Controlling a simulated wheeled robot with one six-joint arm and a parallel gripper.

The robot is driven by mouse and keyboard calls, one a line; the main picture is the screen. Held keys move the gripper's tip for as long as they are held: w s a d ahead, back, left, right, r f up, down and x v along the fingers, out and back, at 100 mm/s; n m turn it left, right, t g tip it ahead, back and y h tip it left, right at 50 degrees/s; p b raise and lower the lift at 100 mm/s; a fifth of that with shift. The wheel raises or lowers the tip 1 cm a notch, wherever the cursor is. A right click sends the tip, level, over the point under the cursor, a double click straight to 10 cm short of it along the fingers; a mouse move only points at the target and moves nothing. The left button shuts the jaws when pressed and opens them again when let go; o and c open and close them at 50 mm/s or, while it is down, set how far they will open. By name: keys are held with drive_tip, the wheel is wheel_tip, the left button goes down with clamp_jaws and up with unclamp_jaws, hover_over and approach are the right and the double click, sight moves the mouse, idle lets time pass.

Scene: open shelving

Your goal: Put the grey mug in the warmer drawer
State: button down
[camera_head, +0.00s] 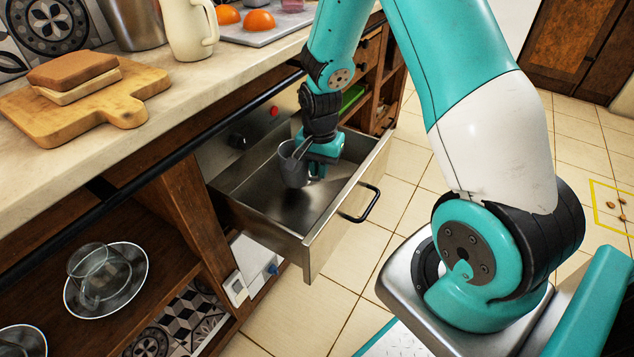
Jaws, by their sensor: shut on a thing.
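The grey mug (292,170) is in my gripper (304,152), which is shut on it near the rim. The mug looks upright and is inside the outline of the open warmer drawer (278,233). I cannot tell whether its base touches the drawer floor. The drawer is pulled out from under the counter. It has metal walls, a pale front and a black handle (361,204). My gripper and wrist come down from above and cover part of the drawer's far side.
The counter (180,100) above the drawer carries a cutting board (125,105) with bread, a cream pitcher (192,30) and a tray (282,30) with orange fruit. A glass cup (100,272) on a plate stands on the lower left shelf. Tiled floor is clear beyond the drawer.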

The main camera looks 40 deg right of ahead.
drive_tip(key=shift+f+b, duration=0.4)
drive_tip(key=shift+f, duration=1.3)
drive_tip(key=shift+f, duration=0.15)
drive_tip(key=c, duration=1.2)
unclamp_jaws()
